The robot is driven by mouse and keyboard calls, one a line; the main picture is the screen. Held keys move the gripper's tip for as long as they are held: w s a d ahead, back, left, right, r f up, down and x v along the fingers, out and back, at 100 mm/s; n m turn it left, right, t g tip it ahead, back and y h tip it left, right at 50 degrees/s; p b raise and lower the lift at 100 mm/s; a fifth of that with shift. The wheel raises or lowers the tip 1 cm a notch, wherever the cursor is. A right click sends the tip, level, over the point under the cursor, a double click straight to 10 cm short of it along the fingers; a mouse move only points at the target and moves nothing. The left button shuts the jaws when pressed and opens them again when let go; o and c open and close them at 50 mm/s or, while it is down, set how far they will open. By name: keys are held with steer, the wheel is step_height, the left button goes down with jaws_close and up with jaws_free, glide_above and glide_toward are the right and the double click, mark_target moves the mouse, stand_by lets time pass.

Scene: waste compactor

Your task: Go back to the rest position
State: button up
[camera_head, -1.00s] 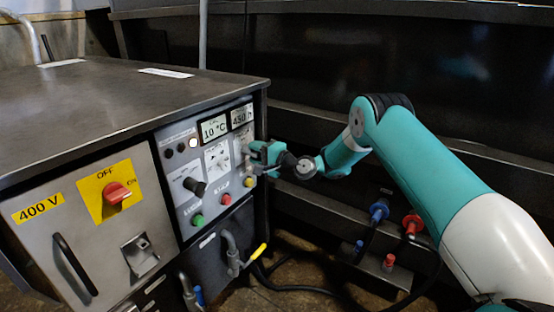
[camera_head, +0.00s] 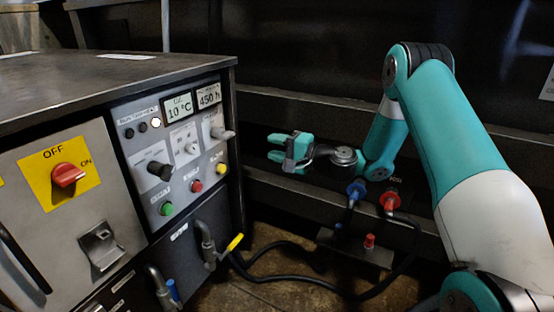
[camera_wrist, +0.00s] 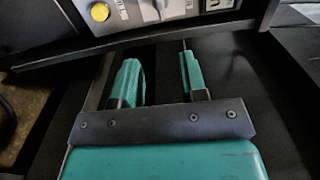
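My gripper (camera_head: 279,149) is in the middle of the head view, to the right of the control panel and apart from it. Its two teal fingers point left toward the cabinet. In the wrist view the fingers (camera_wrist: 160,77) stand apart with nothing between them, so the gripper is open and empty. My teal and white arm is bent, with its elbow raised at the right. The control panel (camera_head: 139,171) carries a grey knob (camera_head: 222,134) at its right edge, a black knob, coloured buttons and displays reading 10 °C and 450 h.
The metal cabinet (camera_head: 90,70) fills the left side. Its red switch (camera_head: 67,175) sits on a yellow plate. Below my gripper are a blue connector (camera_head: 356,190), a red connector (camera_head: 390,202) and black hoses (camera_head: 300,282). A dark ledged wall stands behind.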

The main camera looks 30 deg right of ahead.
steer(key=shift+s, duration=0.15)
stand_by(0.4)
steer(key=s+a+r+n+g+y, duration=0.1)
steer(key=s+a+r+n+g, duration=0.2)
steer(key=s+a+n+g, duration=0.4)
steer(key=s+a+r+n+g, duration=0.3)
steer(key=s+a+n, duration=0.15)
steer(key=a, duration=0.45)
steer(key=s+d+r+n+g+h, duration=0.15)
steer(key=s+n+g+h, duration=0.45)
steer(key=s, duration=1.8)
step_height(320, 180, up, 35)
steer(key=t+h+p, duration=0.1)
steer(key=p, duration=3.3)
steer(key=shift+s+p, duration=0.3)
steer(key=shift+p, duration=0.05)
